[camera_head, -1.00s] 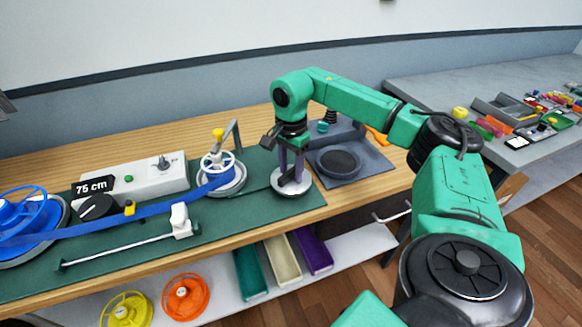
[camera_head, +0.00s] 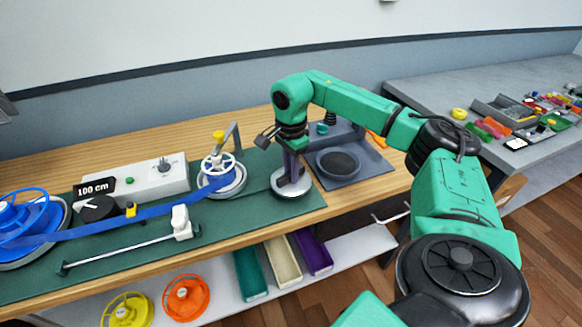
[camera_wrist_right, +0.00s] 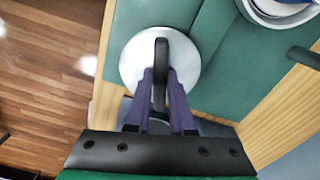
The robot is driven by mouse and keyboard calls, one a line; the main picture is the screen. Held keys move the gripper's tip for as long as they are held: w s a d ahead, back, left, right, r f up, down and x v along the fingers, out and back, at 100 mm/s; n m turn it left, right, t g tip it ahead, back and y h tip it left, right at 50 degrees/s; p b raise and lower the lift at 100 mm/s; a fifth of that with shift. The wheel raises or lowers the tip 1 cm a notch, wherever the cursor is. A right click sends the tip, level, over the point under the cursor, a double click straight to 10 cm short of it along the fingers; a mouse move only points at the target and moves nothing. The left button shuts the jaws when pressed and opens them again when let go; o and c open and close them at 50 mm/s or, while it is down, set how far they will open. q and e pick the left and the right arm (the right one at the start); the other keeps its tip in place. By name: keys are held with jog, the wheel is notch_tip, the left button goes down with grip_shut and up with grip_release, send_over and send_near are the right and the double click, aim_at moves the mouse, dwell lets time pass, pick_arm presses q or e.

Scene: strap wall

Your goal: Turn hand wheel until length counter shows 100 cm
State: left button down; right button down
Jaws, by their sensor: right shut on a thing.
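The length counter (camera_head: 94,188) in the head view reads 100 cm. The hand wheel (camera_head: 291,187) is a pale round disc on the green mat, and it also shows in the right wrist view (camera_wrist_right: 133,65) with a dark upright grip bar (camera_wrist_right: 161,62) across it. My right gripper (camera_head: 291,170) stands over the disc. In the wrist view its purple fingers (camera_wrist_right: 162,88) are shut on the dark grip bar from both sides. A blue strap (camera_head: 110,219) runs from the large blue reel (camera_head: 40,250) at left to a small white-rimmed spool (camera_head: 222,178). My left gripper is not in view.
A grey box (camera_head: 140,178) with a knob stands behind the strap. A white slider (camera_head: 181,222) sits on a rod in front. A grey tray with a dark round pad (camera_head: 338,162) lies right of the wheel. Coloured bins and reels fill the shelf below.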

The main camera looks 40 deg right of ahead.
jog(key=shift+m, duration=0.3)
jog(key=shift+m+p, duration=0.4)
jog(key=shift+m, duration=1)
jog(key=c, duration=0.8)
grip_release()
jog(key=shift+r, duration=0.1)
notch_tip(320, 180, up, 15)
jog(key=p, duration=0.1)
jog(key=shift+f+p, duration=0.2)
jog(key=shift+p, duration=0.15)
